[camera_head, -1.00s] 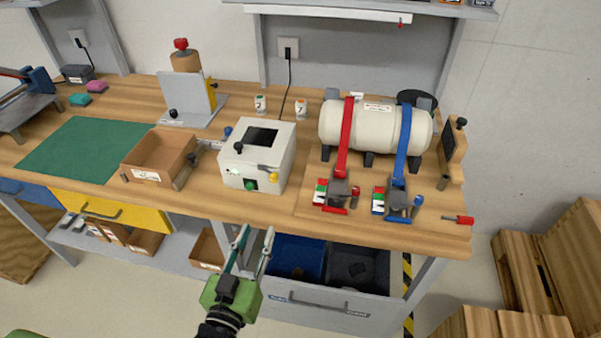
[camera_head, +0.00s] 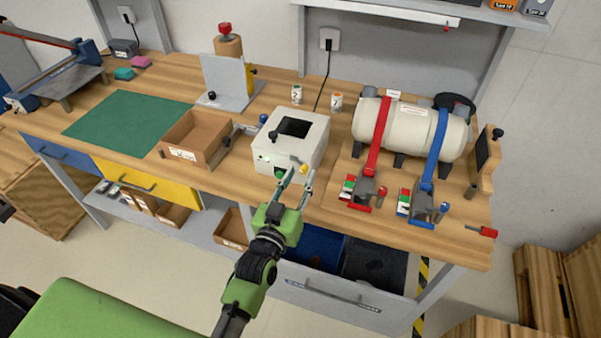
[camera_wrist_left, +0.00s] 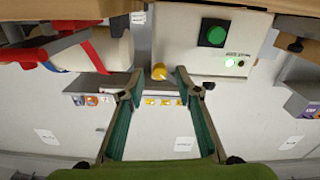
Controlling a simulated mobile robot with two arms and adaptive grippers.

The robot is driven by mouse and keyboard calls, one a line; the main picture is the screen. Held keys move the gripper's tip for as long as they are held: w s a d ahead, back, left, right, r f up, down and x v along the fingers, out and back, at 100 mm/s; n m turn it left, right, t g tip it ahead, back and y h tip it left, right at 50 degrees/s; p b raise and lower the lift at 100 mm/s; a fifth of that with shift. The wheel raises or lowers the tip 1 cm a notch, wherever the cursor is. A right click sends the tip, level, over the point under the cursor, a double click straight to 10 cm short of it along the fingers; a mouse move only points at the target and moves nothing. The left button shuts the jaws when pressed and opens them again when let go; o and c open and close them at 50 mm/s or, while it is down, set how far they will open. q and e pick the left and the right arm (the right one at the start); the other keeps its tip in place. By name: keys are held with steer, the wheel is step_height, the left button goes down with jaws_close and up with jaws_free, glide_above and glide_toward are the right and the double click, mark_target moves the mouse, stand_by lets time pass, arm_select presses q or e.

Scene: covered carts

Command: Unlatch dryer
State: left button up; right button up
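The dryer, as I take it, is a white box (camera_head: 291,142) with a dark top window, standing near the bench's front edge. Its front has a grey latch lever with a yellow knob (camera_head: 304,169) and a green button (camera_head: 281,172), partly hidden by a finger. My left gripper (camera_head: 296,184) is open and empty at the box's front. In the left wrist view, the yellow knob (camera_wrist_left: 159,72) sits between the fingertips of my left gripper (camera_wrist_left: 158,76), with gaps on both sides. The green button (camera_wrist_left: 214,33) and a small lit light also show there. My right gripper is not in view.
An open brown box (camera_head: 196,139) stands left of the dryer. Right of it is a white tank (camera_head: 408,129) with red and blue straps and clamps. An open drawer with blue and dark bins (camera_head: 375,266) sticks out below the bench edge, right of my left arm.

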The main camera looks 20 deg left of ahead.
arm_select(q)
steer(key=shift+w, duration=0.55)
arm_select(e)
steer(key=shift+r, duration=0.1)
arm_select(q)
jaws_close()
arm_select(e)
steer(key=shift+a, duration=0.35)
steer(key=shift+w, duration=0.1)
